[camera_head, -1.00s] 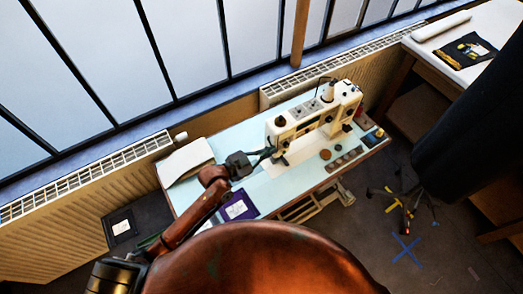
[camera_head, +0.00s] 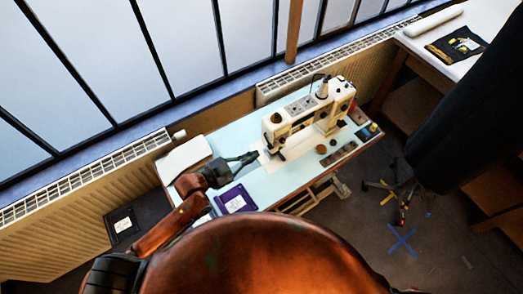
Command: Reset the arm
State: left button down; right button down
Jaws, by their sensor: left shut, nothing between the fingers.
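My left arm comes in from the lower left, over the left part of the light blue sewing table (camera_head: 290,180). My left gripper (camera_head: 250,157) is shut and empty, above the tabletop just left of the cream sewing machine (camera_head: 308,116). A gap of tabletop and a pale sheet shows between the gripper and the machine's front end. My right gripper is not in view. A large brown rounded body part of mine hides the bottom middle of the view.
A white stack (camera_head: 184,157) lies at the table's left end, and a purple item (camera_head: 236,199) near its front edge. Radiators (camera_head: 85,180) and windows line the back. A dark hanging shape (camera_head: 470,125) stands at the right, beside a white-topped table (camera_head: 455,66).

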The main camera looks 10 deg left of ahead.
pick_arm(q)
jog(key=shift+s+a+r, duration=0.2)
jog(key=shift+s+a, duration=0.2)
jog(key=shift+s, duration=0.05)
dwell(0.3)
